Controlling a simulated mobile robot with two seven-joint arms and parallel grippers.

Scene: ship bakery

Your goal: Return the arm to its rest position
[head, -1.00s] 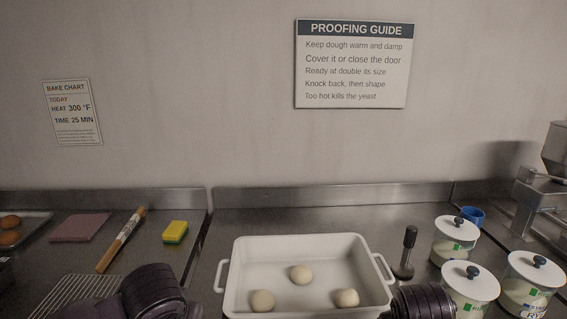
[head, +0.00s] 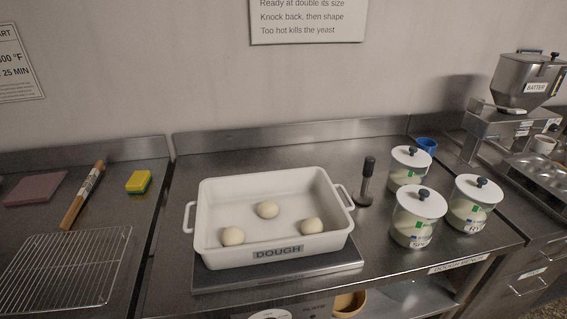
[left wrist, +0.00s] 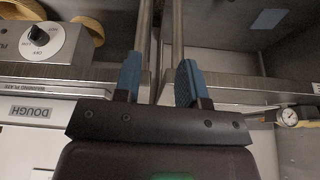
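My left gripper (left wrist: 158,78) shows only in the left wrist view. Its two blue-padded fingers stand apart with nothing held between them, so it is open. It is near the front of the counter. A label reading DOUGH (left wrist: 30,112) and a control knob (left wrist: 40,38) show upside down at the left of that view. Neither arm shows in the head view. My right gripper is in no current view.
A white dough tray (head: 205,240) with three dough balls stands on a warming plate (head: 280,278). Right of it are a dark-handled tool (head: 367,180) and lidded jars (head: 418,205). At left lie a wire rack (head: 70,265), rolling pin (head: 82,195) and sponge (head: 138,182).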

